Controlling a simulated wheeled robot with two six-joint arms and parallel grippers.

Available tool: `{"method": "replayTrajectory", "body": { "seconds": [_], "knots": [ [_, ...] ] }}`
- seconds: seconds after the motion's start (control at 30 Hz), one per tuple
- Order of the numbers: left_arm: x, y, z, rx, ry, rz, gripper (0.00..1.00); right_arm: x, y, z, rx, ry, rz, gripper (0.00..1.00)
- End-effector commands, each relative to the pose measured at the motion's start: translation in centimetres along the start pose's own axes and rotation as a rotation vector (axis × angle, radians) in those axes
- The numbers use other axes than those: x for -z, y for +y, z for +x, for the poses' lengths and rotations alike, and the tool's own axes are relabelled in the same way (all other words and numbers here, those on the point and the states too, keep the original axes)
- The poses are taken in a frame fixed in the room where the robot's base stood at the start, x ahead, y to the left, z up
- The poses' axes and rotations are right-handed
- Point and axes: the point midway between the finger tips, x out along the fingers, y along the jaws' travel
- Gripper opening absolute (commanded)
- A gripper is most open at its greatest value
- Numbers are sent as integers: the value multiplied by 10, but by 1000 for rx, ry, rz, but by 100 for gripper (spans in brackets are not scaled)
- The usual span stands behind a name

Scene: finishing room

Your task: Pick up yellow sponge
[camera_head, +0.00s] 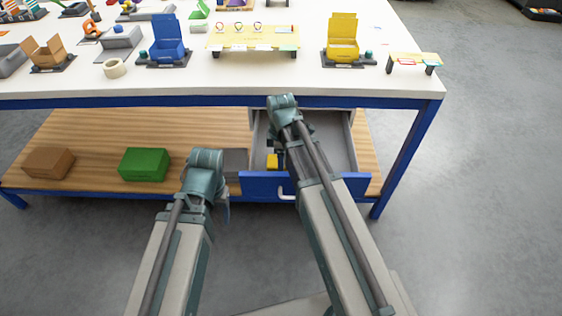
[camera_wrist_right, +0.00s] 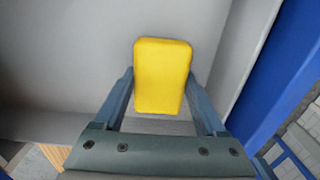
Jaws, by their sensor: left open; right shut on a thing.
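The yellow sponge (camera_wrist_right: 163,70) stands between the two fingers of my right gripper (camera_wrist_right: 160,92) in the right wrist view, with a finger against each side. My right gripper is shut on it. In the head view, the sponge (camera_head: 272,161) shows as a small yellow patch inside the open drawer (camera_head: 262,187), partly hidden by my right arm. My left gripper (camera_head: 223,203) is open, left of the drawer front and apart from the sponge. Its fingers are mostly hidden behind its wrist.
The drawer has a blue front and grey walls close around my right gripper. A green box (camera_head: 144,164) and a brown box (camera_head: 48,163) lie on the wooden lower shelf (camera_head: 95,140). The white tabletop (camera_head: 200,82) overhangs the drawer.

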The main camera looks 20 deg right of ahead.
Motion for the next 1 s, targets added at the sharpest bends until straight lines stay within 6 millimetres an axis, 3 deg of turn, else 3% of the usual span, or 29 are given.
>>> {"method": "replayTrajectory", "body": {
  "seconds": [0.63,0.8,1.0],
  "knots": [
    [-5,-8,-86,0,0,-1,66,0,0,-87,0,0,0,22],
    [-6,-9,-97,0,0,-1,66,0,0,-98,0,0,0,22],
    [-6,-9,-96,0,0,-1,66,0,0,-97,0,0,0,22]
  ]
}}
